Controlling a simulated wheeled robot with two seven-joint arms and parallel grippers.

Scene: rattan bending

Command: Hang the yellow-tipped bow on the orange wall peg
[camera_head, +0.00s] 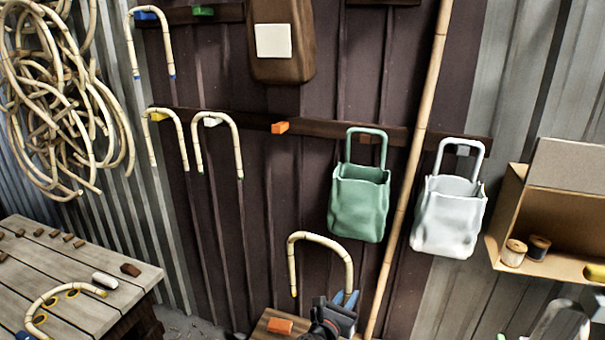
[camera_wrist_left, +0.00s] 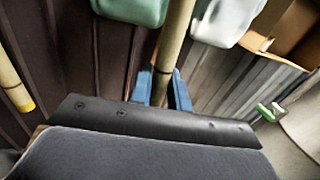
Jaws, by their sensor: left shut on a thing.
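The yellow-tipped bow (camera_head: 320,238) is a pale, arch-shaped cane in front of the dark wall panel. Its arch points up and its left leg ends in a yellow tip (camera_head: 293,292). My left gripper (camera_head: 345,299) is shut on the lower end of its right leg. In the left wrist view the blue fingers (camera_wrist_left: 163,92) close around that leg, and the yellow tip (camera_wrist_left: 27,103) shows at the left. The orange wall peg (camera_head: 280,127) is bare, on the dark rail above and slightly left of the bow. My right gripper is not in view.
Bows hang on the yellow peg (camera_head: 158,116) and white peg (camera_head: 211,121). A green bag (camera_head: 359,205) and white bag (camera_head: 448,220) hang at the right. A bamboo pole (camera_head: 402,190) stands close right of the held bow. Another bow (camera_head: 52,296) lies on the table (camera_head: 45,255).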

